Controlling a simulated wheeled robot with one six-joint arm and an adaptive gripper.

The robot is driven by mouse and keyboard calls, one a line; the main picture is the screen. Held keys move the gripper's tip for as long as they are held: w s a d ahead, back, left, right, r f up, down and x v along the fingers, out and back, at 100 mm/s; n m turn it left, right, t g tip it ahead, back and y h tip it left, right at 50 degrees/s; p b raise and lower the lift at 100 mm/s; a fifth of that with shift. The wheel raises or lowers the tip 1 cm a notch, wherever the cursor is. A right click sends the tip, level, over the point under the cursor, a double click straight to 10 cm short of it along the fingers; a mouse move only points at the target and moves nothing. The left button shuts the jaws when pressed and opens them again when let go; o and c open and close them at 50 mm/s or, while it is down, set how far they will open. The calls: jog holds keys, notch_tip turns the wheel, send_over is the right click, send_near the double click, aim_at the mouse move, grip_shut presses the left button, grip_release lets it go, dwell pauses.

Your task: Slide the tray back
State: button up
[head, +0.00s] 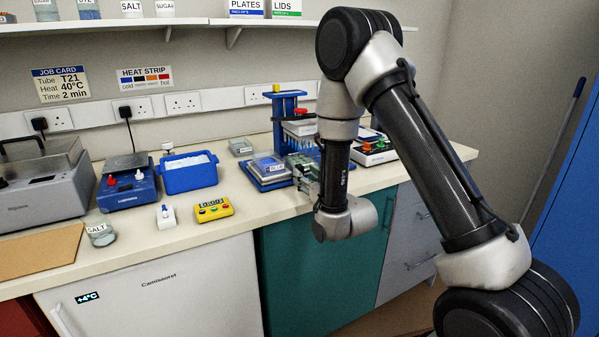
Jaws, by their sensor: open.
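A blue tray (263,185) lies on the bench in front of a blue pipette stand (287,112). A clear-lidded plate or box (268,165) with a small label sits on it. My gripper (303,168) is open, at the right side of the tray and low over the bench. My own wrist and forearm cover part of it, so I cannot tell if it touches the tray. The stand holds a row of pale blue tips or tubes, partly hidden behind my arm.
A device with coloured knobs (373,150) stands right of my wrist. Bench is clear between the timer and the tray.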

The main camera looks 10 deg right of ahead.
jog(key=x, duration=0.5)
grip_shut()
